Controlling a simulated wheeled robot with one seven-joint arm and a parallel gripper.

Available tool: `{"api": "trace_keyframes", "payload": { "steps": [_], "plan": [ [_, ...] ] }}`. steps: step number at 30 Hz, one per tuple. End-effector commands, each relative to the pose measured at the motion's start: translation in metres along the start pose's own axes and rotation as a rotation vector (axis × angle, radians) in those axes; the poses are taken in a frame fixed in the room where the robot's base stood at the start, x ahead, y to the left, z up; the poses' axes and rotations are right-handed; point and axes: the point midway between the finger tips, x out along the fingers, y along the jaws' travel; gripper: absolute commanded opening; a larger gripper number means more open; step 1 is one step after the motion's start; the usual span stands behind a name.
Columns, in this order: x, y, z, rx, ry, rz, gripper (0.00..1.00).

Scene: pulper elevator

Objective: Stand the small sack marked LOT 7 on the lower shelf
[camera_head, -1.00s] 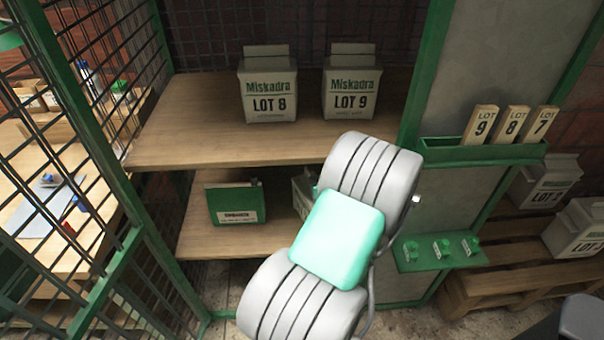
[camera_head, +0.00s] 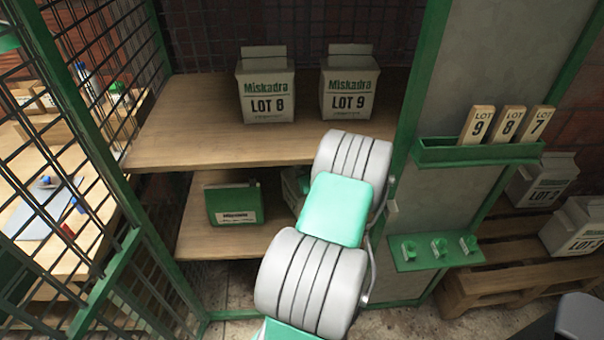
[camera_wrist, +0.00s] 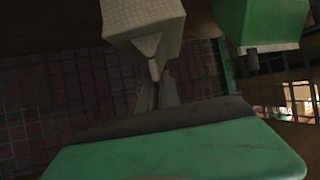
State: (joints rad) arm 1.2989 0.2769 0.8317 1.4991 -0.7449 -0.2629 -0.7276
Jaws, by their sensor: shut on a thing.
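A pale small sack (camera_wrist: 145,18) is at the top of the wrist view, which shows the shelf space upside down. My gripper (camera_wrist: 155,70) is shut on the sack's narrow folded top. In the head view a sliver of the sack (camera_head: 291,184) shows at the lower shelf (camera_head: 215,240), right of a green box. My arm hides the rest of it and the gripper there. Its label is not visible. I cannot tell whether its base touches the shelf.
The green box (camera_head: 232,203) stands on the lower shelf; it also shows in the wrist view (camera_wrist: 262,20). Sacks LOT 8 (camera_head: 266,88) and LOT 9 (camera_head: 348,85) stand on the upper shelf (camera_head: 200,130). A mesh wall (camera_head: 90,130) is at left, a grey panel (camera_head: 480,60) at right.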

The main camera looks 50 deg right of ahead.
Motion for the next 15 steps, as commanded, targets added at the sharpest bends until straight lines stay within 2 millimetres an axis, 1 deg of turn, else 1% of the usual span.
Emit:
{"api": "trace_keyframes", "payload": {
  "steps": [2, 3, 10, 11, 15],
  "plan": [
    [0.0014, 0.0008, 0.0001, -0.002, 0.005, 0.001, 0.00],
    [0.0012, 0.0000, 0.0024, 0.000, 0.000, 0.000, 0.09],
    [0.0008, 0.0000, 0.0019, 0.000, 0.000, 0.000, 0.28],
    [0.0008, 0.0000, 0.0019, 0.000, 0.000, 0.000, 0.29],
    [0.0008, 0.0000, 0.0019, 0.000, 0.000, 0.000, 0.29]
  ]
}}
